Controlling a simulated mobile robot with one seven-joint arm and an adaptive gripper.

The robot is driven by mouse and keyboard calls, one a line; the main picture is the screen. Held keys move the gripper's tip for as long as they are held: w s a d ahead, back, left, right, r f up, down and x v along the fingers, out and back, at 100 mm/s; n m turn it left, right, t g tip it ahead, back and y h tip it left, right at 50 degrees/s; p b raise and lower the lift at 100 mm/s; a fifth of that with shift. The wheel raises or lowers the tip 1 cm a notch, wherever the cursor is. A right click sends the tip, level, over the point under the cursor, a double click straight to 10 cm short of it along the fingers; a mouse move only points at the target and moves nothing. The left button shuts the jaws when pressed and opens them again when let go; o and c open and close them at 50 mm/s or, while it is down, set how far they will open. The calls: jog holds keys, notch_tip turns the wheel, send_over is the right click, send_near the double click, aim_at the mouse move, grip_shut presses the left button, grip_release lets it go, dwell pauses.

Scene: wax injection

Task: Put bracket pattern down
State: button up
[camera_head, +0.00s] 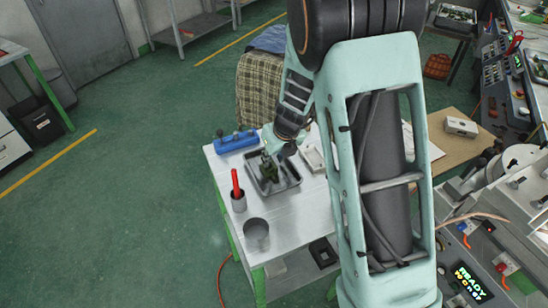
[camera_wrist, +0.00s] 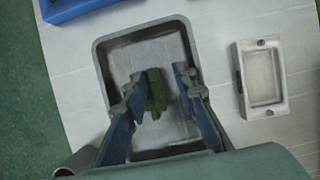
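The green bracket pattern (camera_wrist: 155,92) shows in the wrist view between the two fingers of my gripper (camera_wrist: 157,78), over the floor of a grey tray (camera_wrist: 104,58). The fingers are spread, with a narrow gap visible on each side of the pattern. In the head view my gripper (camera_head: 272,153) points down into the same tray (camera_head: 290,183) on the white table, with the dark green pattern (camera_head: 267,170) at its tips. I cannot tell whether the pattern's underside fully rests on the tray floor.
A blue block (camera_head: 236,141) stands behind the tray. A cup with a red-handled tool (camera_head: 238,200) and a grey metal can (camera_head: 256,234) stand in front. A pale rectangular mould (camera_wrist: 261,80) lies right of the tray.

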jog(key=shift+r, duration=0.3)
jog(key=p+v, duration=0.3)
jog(key=v, duration=0.8)
jog(key=shift+s+r, duration=0.2)
jog(key=shift+r, duration=0.15)
